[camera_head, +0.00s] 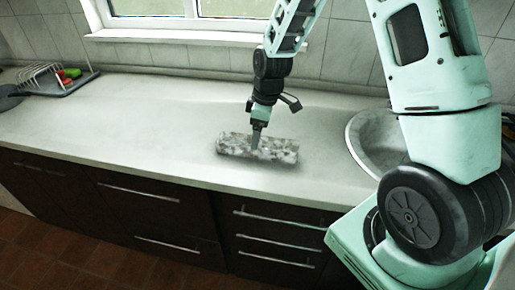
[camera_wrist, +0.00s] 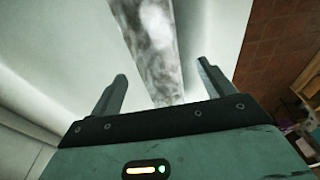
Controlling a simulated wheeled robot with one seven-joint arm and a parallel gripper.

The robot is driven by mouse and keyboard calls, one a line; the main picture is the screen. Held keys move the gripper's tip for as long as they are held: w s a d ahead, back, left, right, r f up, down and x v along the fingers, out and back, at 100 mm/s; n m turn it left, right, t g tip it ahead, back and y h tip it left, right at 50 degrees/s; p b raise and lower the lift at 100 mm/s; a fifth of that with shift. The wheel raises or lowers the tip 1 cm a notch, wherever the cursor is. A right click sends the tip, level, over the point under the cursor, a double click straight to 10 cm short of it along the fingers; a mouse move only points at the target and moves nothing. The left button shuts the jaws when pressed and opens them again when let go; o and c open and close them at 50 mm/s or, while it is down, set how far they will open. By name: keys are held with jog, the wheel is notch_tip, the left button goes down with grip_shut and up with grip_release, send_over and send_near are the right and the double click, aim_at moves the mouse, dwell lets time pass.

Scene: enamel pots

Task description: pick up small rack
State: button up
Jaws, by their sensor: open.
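A long, mottled grey-and-white block-like piece (camera_head: 278,151) lies on the counter; it looks like the small rack, but its build is unclear. In the wrist view the same mottled piece (camera_wrist: 150,35) runs from the top edge down between my fingers. My gripper (camera_head: 257,147) points down over its middle. In the wrist view my gripper (camera_wrist: 162,73) is open, with a finger on each side of the piece and gaps on both sides. I cannot tell how far the fingertips are above the counter.
A pale counter (camera_head: 120,125) runs along the tiled wall, with its front edge close to the piece. A round sink (camera_head: 368,150) lies to the right. A wire rack (camera_head: 40,76) with red and green items stands on a dark tray at far left. The counter between is clear.

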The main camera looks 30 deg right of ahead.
jog(key=shift+w+a+f+p, duration=0.15)
jog(key=shift+f+p, duration=0.2)
jog(key=shift+f, duration=0.95)
jog(key=shift+w+d+f+p, duration=0.1)
jog(key=shift+f+p, duration=0.2)
jog(key=shift+f, duration=0.95)
jog(key=c, duration=1.1)
